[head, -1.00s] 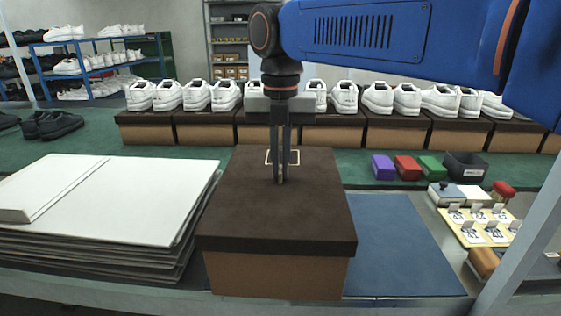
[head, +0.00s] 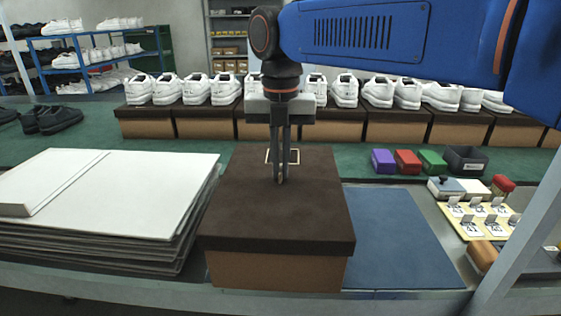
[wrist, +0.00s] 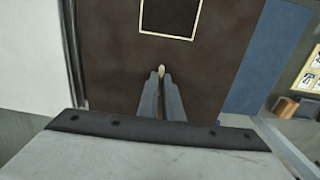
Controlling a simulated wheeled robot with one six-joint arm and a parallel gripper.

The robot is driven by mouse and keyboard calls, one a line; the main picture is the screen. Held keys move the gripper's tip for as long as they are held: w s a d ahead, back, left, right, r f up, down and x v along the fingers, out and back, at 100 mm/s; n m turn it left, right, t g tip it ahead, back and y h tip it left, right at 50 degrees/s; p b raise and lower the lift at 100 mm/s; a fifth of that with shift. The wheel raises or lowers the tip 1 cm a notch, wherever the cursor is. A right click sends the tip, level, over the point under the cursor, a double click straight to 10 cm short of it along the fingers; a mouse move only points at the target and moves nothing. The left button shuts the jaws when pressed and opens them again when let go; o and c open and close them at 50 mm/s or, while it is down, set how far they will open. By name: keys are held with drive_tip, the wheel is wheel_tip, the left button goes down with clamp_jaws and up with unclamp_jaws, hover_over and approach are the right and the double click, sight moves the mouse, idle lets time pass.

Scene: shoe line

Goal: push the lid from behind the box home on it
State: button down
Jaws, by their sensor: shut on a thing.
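The dark brown lid (head: 240,215) lies over the tan shoe box (head: 275,272) in the middle of the bench. It looks level, and its front rim overhangs the box front. A pale square outline (head: 268,156) marks its top. My gripper (head: 281,181) points down over the middle of the lid, its fingers close together. In the wrist view, my gripper (wrist: 161,75) is shut on a small tan piece (wrist: 161,69) between the fingertips, above the brown lid top (wrist: 205,60). Whether the tips touch the lid is hard to tell. The box's back side is hidden.
A stack of white boards (head: 130,190) stands close on the left. A blue mat (head: 400,240) is clear on the right. Shoe boxes with white shoes (head: 340,125) line the back. Coloured blocks (head: 408,162), a dark bin (head: 465,160) and a card tray (head: 483,215) are right.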

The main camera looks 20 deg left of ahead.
drive_tip(key=shift+f, duration=0.5)
drive_tip(key=c, duration=1.8)
unclamp_jaws()
drive_tip(key=shift+c, duration=0.2)
